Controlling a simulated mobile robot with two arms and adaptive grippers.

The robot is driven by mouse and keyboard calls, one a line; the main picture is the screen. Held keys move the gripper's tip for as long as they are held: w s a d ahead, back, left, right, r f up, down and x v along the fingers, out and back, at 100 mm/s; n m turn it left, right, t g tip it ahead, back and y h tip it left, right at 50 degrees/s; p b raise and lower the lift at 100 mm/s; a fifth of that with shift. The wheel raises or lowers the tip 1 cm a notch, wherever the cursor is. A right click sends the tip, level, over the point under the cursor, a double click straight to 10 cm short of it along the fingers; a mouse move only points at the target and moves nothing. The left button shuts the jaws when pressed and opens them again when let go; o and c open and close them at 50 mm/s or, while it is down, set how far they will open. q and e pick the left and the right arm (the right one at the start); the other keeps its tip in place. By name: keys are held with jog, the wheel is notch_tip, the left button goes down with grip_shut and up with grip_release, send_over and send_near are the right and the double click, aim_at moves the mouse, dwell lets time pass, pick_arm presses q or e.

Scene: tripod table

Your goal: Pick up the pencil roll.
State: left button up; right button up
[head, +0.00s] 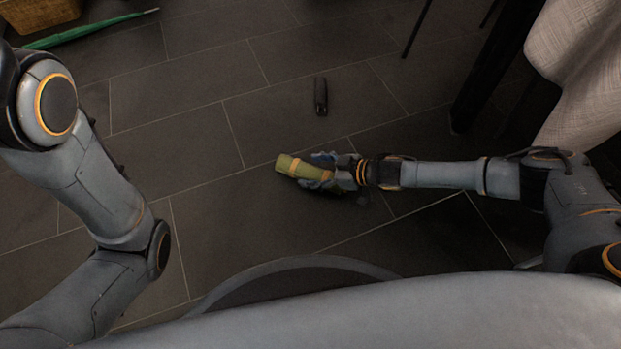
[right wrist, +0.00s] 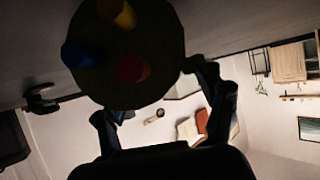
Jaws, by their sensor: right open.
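In the right wrist view a dark round end (right wrist: 130,35), apparently the roll's, with yellow, blue and red tips fills the top, beyond the spread fingers (right wrist: 160,110). I cannot tell whether the fingers touch it. My left gripper is out of view.
A green folded umbrella-like thing (head: 90,29) and a wicker basket (head: 40,12) are at the top left. Dark legs (head: 483,75) and pale cloth (head: 578,70) stand at the right. The floor left of the roll is clear.

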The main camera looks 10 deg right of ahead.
jog(key=shift+w+a+f, duration=0.3)
jog(key=shift+a, duration=0.15)
jog(key=c, duration=1.2)
jog(key=shift+c, duration=0.9)
jog(key=shift+r, duration=0.15)
